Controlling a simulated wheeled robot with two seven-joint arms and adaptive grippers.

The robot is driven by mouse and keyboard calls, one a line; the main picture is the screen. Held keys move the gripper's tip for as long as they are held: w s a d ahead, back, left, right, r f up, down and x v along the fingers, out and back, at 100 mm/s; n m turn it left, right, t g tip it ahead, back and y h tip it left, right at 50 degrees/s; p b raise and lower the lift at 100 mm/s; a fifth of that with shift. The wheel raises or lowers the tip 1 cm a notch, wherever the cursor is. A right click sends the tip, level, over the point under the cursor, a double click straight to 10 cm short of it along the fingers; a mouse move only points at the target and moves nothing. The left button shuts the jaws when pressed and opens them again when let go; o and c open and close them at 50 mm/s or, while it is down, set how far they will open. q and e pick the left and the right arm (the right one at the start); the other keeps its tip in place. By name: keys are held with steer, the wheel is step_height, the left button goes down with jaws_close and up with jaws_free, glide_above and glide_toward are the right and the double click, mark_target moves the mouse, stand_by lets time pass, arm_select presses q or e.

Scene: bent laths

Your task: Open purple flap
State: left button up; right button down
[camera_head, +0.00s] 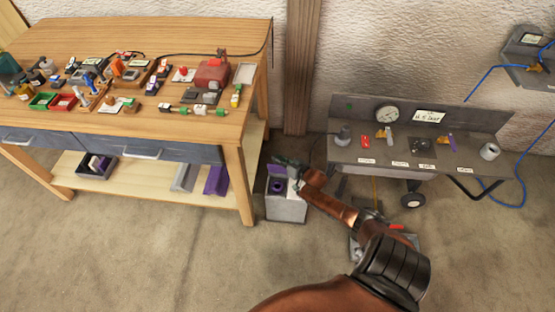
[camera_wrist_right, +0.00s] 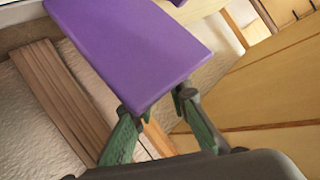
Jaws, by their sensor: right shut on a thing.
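A grey box (camera_head: 286,208) stands on the floor just right of the workbench, with purple (camera_head: 277,186) showing at its upper part. My right arm reaches in from the lower right, and its gripper (camera_head: 286,161) is at the top of this box. In the right wrist view the purple flap (camera_wrist_right: 130,45) is a flat, wide panel. Its near edge lies between the green fingers of my right gripper (camera_wrist_right: 158,118), which is shut on it. The head view is too small to show the grip clearly. My left gripper is not in view.
The wooden workbench (camera_head: 150,38) at left carries many small parts, and its leg stands close to the box. A grey wheeled cart (camera_head: 385,152) with a gauge stands at right. A wooden post (camera_head: 301,65) rises behind. The floor in front is mostly clear.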

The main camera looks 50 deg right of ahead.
steer(key=shift+s+d+f, duration=0.2)
steer(key=shift+s+f, duration=0.4)
steer(key=shift+f, duration=0.2)
steer(key=c, duration=1.9)
jaws_free()
steer(key=shift+f, duration=0.1)
steer(key=shift+o, duration=0.4)
steer(key=shift+w, duration=0.15)
steer(key=shift+w+r, duration=0.1)
steer(key=shift+r, duration=0.1)
steer(key=v, duration=0.7)
steer(key=shift+s+r, duration=0.2)
steer(key=shift+a, duration=0.25)
